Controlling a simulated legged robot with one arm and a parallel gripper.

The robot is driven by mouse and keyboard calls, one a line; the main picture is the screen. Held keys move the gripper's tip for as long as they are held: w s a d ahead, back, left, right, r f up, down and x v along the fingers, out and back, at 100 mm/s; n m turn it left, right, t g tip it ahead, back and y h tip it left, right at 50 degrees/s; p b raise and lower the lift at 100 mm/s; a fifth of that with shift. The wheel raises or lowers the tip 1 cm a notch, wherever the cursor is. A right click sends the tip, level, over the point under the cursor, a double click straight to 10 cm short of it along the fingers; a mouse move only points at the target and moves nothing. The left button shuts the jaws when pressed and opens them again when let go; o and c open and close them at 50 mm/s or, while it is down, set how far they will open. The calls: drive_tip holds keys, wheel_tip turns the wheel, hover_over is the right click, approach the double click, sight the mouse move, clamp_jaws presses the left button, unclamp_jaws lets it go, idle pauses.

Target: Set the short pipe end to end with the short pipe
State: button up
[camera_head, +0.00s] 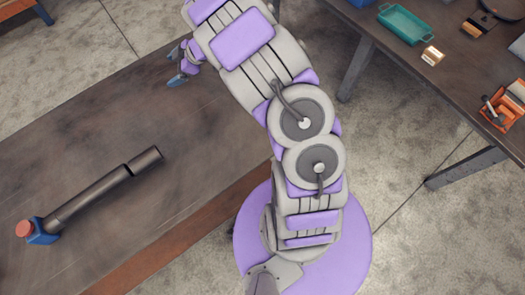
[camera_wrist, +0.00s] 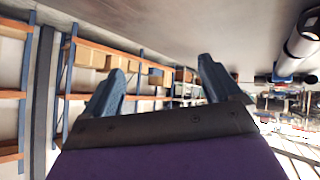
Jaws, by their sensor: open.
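Two dark grey pipe pieces lie in one line on the brown table in the head view. The shorter-looking piece (camera_head: 146,160) is at the upper right end, and the longer-looking piece (camera_head: 88,198) runs down to the left. A thin dark seam shows between them; I cannot tell whether they touch. My gripper (camera_head: 175,66) is open and empty, above the table, up and to the right of the pipes and apart from them. In the wrist view its two blue-grey fingers (camera_wrist: 163,82) are spread with nothing between them. A grey cylinder (camera_wrist: 301,42) shows at the upper right there, possibly a pipe.
A blue block with a red round end (camera_head: 40,232) sits at the pipe's lower left end. The brown table (camera_head: 200,145) is bare around the pipes. Bare floor separates the tables.

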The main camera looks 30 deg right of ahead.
drive_tip(key=s+d+r+m+t+h, duration=0.1)
drive_tip(key=d+r+m+t+h, duration=0.45)
drive_tip(key=d+r+h, duration=0.85)
drive_tip(key=s+d+r+m+g, duration=0.2)
drive_tip(key=s+d+r+m, duration=0.1)
drive_tip(key=s, duration=0.3)
drive_tip(key=s+d+r+m+g, duration=0.2)
drive_tip(key=s+r+m+g, duration=0.15)
drive_tip(key=s, duration=0.35)
drive_tip(key=s+a+f+g+y, duration=0.1)
drive_tip(key=s+a, duration=0.4)
drive_tip(key=s, duration=0.6)
drive_tip(key=s+a+f+m+g+y, duration=0.1)
drive_tip(key=s+a+f+g+y, duration=0.1)
drive_tip(key=s+a, duration=0.4)
drive_tip(key=s+a+f+g+y, duration=0.1)
drive_tip(key=s+a+g+y, duration=0.2)
drive_tip(key=s, duration=1.3)
drive_tip(key=shift+s+a+f+m+g, duration=0.25)
drive_tip(key=shift+s+a+m+g, duration=0.1)
drive_tip(key=shift+a+g, duration=0.85)
